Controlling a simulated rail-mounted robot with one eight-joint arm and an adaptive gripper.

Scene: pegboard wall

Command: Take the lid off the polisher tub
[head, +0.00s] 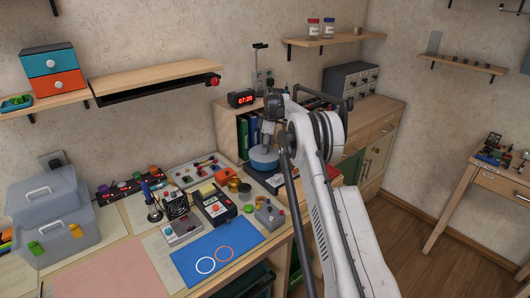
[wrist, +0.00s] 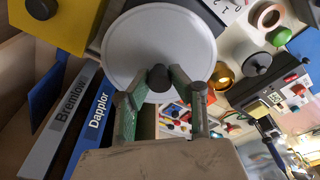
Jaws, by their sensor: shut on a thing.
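The polisher tub (head: 264,163) is a round blue tub on the right end of the workbench, in front of the binder shelf. Its round pale grey lid (wrist: 190,35) fills the upper middle of the wrist view, with a dark knob (wrist: 158,76) near the fingertips. My gripper (wrist: 160,90) is shut on the knob, one green-padded finger on each side. In the head view my gripper (head: 267,138) is right above the tub. The lid hides the tub's inside, and I cannot tell whether the lid rests on the rim or is slightly raised.
Binders (head: 247,135) stand in a shelf close behind the tub; two show in the wrist view (wrist: 70,120). A red-digit clock (head: 241,98) is above them. A blue mat (head: 218,256) lies in front.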

